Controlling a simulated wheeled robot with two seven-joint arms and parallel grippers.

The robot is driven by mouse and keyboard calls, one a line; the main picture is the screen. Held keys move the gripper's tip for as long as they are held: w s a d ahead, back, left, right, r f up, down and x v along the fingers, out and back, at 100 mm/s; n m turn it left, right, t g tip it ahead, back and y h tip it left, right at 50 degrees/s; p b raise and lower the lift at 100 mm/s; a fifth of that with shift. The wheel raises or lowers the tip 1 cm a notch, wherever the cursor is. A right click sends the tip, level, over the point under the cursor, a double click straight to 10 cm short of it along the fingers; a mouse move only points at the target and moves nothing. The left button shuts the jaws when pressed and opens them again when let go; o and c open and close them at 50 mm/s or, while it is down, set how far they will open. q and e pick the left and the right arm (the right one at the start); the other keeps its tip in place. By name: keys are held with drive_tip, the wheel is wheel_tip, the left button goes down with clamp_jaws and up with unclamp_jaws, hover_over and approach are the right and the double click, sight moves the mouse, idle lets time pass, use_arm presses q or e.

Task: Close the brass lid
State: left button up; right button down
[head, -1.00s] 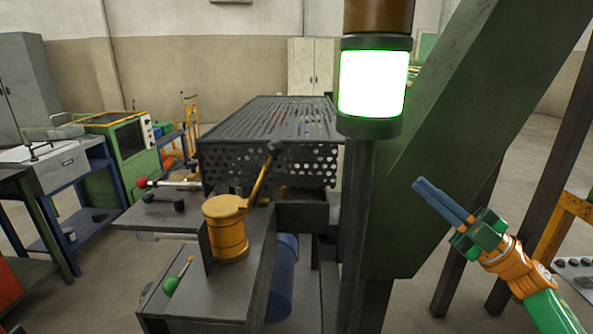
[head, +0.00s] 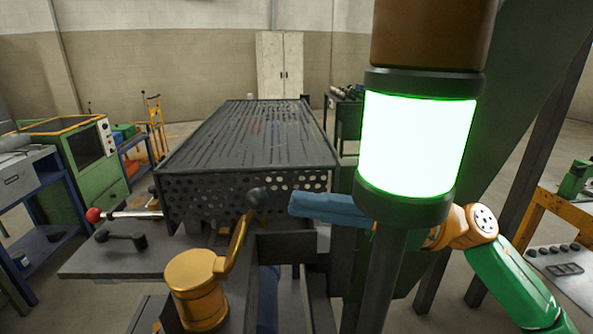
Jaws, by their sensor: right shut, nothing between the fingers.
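The brass pot (head: 200,305) stands on a dark metal ledge at lower left of centre. Its round brass lid (head: 192,268) shows as a flat top; I cannot tell whether it is fully seated. My right gripper (head: 294,204) has blue fingers, shut and empty, pointing left. Its tips appear a short way right of the knob, apart from it in the picture. The lamp post hides its body. My left gripper is not in view.
A green-lit signal lamp (head: 415,145) stands in front of my right arm. A perforated metal guard (head: 240,190) lies behind the pot. A red-knobbed lever (head: 125,215) and a black handle (head: 122,239) sit to the left. A green sloping beam (head: 490,130) stands at right.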

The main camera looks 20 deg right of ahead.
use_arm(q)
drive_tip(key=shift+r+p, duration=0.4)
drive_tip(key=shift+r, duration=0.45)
use_arm(e)
drive_tip(key=shift+x, duration=1.05)
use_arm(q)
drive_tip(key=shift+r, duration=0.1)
use_arm(e)
drive_tip(key=shift+s+r, duration=0.1)
drive_tip(key=shift+s, duration=0.05)
